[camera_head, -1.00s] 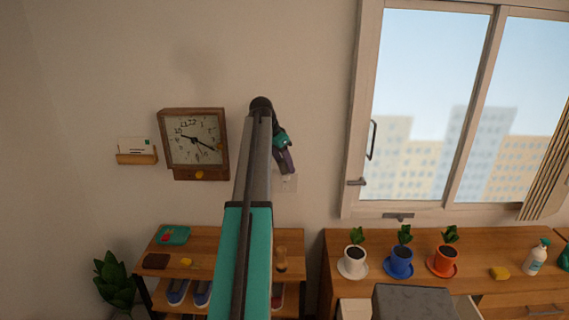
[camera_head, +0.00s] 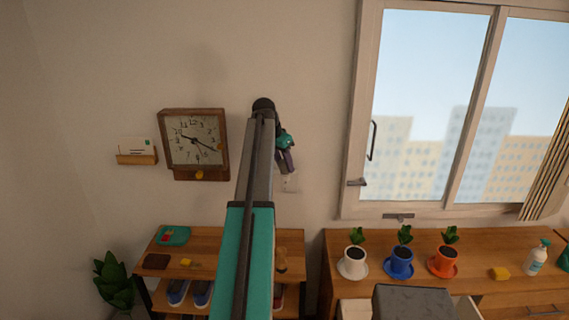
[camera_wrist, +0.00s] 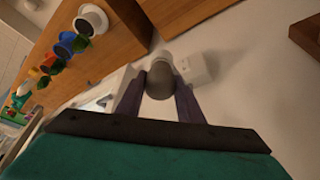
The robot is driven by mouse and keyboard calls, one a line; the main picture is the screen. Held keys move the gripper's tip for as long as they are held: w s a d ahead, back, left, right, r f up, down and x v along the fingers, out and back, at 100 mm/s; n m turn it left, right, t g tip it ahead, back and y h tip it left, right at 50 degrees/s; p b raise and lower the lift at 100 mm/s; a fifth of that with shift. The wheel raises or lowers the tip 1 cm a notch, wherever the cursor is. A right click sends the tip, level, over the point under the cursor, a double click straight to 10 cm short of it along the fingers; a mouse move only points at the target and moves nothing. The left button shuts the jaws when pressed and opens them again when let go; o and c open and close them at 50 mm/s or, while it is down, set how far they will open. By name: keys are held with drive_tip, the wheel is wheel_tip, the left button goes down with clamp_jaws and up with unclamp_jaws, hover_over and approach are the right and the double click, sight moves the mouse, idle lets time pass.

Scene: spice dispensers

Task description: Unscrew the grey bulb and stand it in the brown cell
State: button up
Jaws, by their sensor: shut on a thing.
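The grey bulb (camera_wrist: 159,82) sits between the two purple fingers of my gripper (camera_wrist: 160,88) in the wrist view. The fingers are closed on its sides. Its pale neck points at the wall, close beside a white wall fitting (camera_wrist: 195,68). I cannot tell whether the neck is still seated. In the head view my gripper (camera_head: 286,160) is at the wall right of the clock, and the bulb is hidden there. The white wall plate (camera_head: 290,183) shows just below the fingers. I cannot make out a brown cell in either view.
A low wooden shelf (camera_head: 220,243) stands below, with a brown item (camera_head: 156,261) and a teal item (camera_head: 173,235) on it. A sideboard (camera_head: 480,245) with three potted plants stands right. The clock (camera_head: 195,142) hangs left of my arm.

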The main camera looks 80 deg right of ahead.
drive_tip(key=n+t, duration=0.1)
drive_tip(key=n, duration=0.1)
drive_tip(key=n+t, duration=0.1)
drive_tip(key=n, duration=0.2)
drive_tip(key=shift+s+a+n+h, duration=0.1)
drive_tip(key=shift+n+h, duration=0.2)
drive_tip(key=shift+n+t+p, duration=0.3)
drive_tip(key=shift+n, duration=0.5)
drive_tip(key=n+t, duration=0.1)
drive_tip(key=n, duration=0.3)
drive_tip(key=shift+n+t, duration=0.3)
drive_tip(key=shift+t, duration=0.1)
drive_tip(key=o, duration=0.4)
drive_tip(key=c, duration=0.3)
drive_tip(key=shift+r, duration=1.4)
